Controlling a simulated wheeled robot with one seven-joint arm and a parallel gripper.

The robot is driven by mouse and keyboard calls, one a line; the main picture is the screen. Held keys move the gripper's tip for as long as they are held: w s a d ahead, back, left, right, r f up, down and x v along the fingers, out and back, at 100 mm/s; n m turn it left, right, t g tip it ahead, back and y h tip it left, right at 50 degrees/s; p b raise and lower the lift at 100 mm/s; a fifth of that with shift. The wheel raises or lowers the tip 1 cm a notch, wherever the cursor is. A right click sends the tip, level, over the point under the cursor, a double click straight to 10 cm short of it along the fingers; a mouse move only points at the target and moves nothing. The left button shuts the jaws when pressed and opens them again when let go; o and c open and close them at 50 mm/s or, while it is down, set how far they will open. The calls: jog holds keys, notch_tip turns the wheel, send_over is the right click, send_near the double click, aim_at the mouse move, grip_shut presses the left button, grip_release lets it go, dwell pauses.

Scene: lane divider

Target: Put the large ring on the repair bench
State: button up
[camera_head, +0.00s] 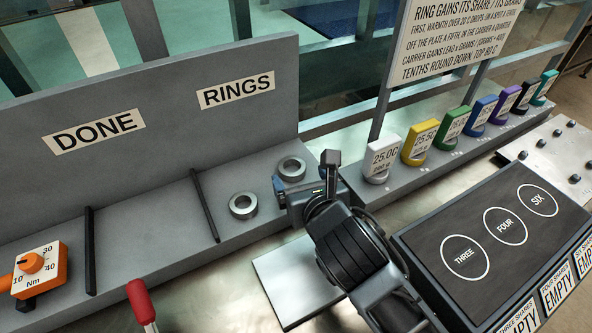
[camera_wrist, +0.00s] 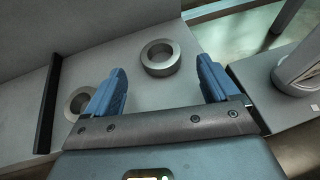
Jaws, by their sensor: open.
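Two grey metal rings lie flat on the grey shelf under the RINGS label. The farther ring (camera_head: 291,177) shows between and just beyond my gripper's fingers in the wrist view (camera_wrist: 160,70). The nearer ring (camera_head: 243,215) is left of it, partly hidden behind the left finger in the wrist view (camera_wrist: 70,108). The farther one looks slightly larger, but I cannot be sure. My gripper (camera_head: 303,184) is open and empty, its blue fingers spread in the wrist view (camera_wrist: 160,75). No surface is labelled as the repair bench.
Black dividers (camera_head: 205,205) split the shelf; an orange dial tool (camera_head: 40,268) stands under DONE (camera_head: 93,131). Several coloured labelled blocks (camera_head: 420,142) line the right ledge. A black panel (camera_head: 480,210) has circles THREE, FOUR, SIX. A bare silver plate (camera_head: 290,285) lies front centre.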

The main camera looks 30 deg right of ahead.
jog(key=v, duration=0.6)
jog(key=shift+s, duration=0.15)
jog(key=shift+r, duration=0.1)
